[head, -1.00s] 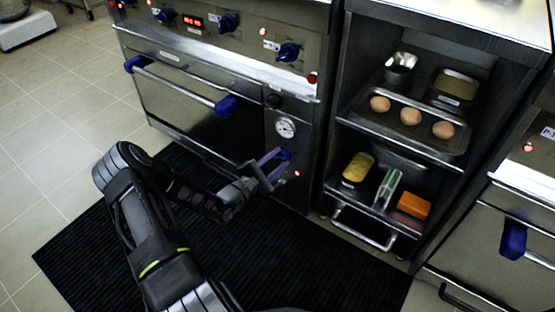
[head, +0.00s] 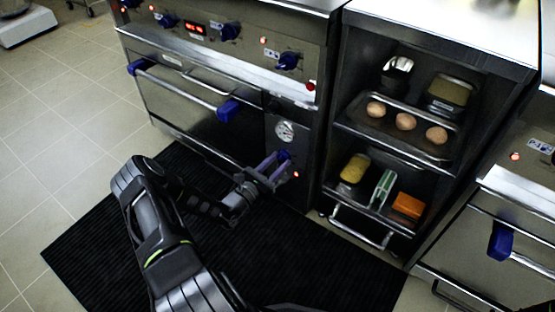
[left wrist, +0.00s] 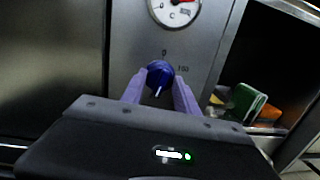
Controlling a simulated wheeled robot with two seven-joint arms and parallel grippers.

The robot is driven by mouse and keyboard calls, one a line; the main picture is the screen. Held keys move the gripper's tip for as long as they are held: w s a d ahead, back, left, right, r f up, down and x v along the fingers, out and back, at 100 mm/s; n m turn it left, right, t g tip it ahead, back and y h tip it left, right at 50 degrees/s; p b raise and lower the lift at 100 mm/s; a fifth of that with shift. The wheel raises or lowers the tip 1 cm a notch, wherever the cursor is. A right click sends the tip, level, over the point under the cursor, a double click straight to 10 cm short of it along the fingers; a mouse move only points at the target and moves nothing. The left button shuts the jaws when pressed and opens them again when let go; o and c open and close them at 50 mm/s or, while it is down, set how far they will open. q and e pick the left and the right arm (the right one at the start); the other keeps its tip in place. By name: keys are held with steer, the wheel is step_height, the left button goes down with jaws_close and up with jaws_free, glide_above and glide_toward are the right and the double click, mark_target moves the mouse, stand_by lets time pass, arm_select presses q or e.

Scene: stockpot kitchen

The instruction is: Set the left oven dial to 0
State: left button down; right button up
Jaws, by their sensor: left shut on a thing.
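The oven dial is a blue knob (left wrist: 160,72) on the steel panel below a round gauge. The same dial (head: 284,155) shows partly behind my gripper in the head view. The fingers also show in the left wrist view (left wrist: 158,92). My right gripper is out of view.
The round gauge (head: 285,130) is just above the dial. An oven door handle (head: 180,88) with blue ends lies to the left. To the right is an open shelf with a tray of eggs (head: 405,121) and several packages. A black mat (head: 300,270) covers the floor.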

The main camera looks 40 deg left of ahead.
arm_select(q)
steer(key=n+y+p, duration=0.1)
steer(key=n, duration=0.5)
steer(key=shift+d+p, duration=0.15)
steer(key=shift+p, duration=0.15)
steer(key=n+p, duration=0.1)
steer(key=n, duration=0.4)
steer(key=shift+y, duration=0.3)
steer(key=n+p, duration=0.1)
steer(key=n, duration=0.4)
steer(key=shift+y, duration=0.4)
steer(key=n+p, duration=0.1)
steer(key=n, duration=0.5)
steer(key=shift+d+y, duration=0.15)
steer(key=shift+y, duration=0.15)
steer(key=n+p, duration=0.1)
steer(key=n, duration=0.4)
steer(key=shift+n+g, duration=0.3)
steer(key=shift+g, duration=0.1)
steer(key=n, duration=0.4)
steer(key=shift+r+n+g, duration=0.1)
steer(key=shift+n+g, duration=0.2)
steer(key=n, duration=0.8)
steer(key=shift+h+b, duration=0.4)
